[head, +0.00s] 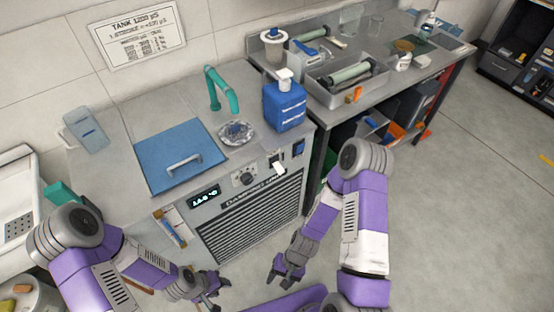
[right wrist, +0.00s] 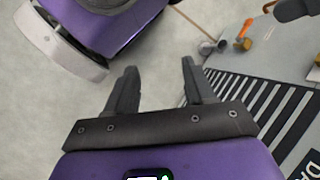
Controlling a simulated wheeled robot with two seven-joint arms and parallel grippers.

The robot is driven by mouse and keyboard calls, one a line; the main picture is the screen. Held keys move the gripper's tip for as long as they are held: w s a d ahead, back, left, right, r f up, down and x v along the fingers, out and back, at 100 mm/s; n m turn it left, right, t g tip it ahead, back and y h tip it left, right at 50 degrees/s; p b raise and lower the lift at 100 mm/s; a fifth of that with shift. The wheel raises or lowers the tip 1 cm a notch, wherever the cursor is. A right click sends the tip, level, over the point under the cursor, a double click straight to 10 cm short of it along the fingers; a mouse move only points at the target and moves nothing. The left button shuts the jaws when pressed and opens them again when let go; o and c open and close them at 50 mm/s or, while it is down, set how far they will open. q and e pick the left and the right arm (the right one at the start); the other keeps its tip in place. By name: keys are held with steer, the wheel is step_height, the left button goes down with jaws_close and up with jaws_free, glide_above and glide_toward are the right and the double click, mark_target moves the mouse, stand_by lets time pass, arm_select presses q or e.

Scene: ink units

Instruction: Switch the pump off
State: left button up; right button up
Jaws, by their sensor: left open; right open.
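The grey unit (head: 213,223) stands at the middle of the head view, with a front panel above a dark grille. The panel carries a lit display (head: 204,196), a round knob (head: 244,178), a white lever-like part (head: 279,168) and a dark blue switch (head: 298,148). Which of these is the pump switch, and its setting, I cannot tell. My left gripper (head: 217,283) is open and empty, low in front of the unit. My right gripper (head: 283,279) is open and empty, below and in front of the grille; it also shows in the right wrist view (right wrist: 157,75).
On the unit's top are a blue lid with handle (head: 180,155), a teal tap (head: 222,92), a drain (head: 236,132) and a blue bottle (head: 284,106). A bench (head: 398,78) with trays stands behind right. The floor at right (head: 460,190) is clear.

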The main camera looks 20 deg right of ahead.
steer(key=w+a+r+m+t+y+p, duration=0.35)
steer(key=w+a+r+m+y, duration=0.25)
steer(key=w+r+m+y, duration=0.45)
steer(key=m+t+h+p, duration=0.2)
steer(key=m+t+h, duration=0.9)
steer(key=m+t, duration=0.55)
glide_toward(281, 170)
steer(key=w, duration=0.2)
steer(key=x, duration=0.2)
steer(key=b+x, duration=0.1)
steer(key=x, duration=0.5)
steer(key=shift+a+f+b, duration=0.25)
steer(key=shift+a+b, duration=0.05)
steer(key=shift+s, duration=0.1)
steer(key=shift+c, duration=0.4)
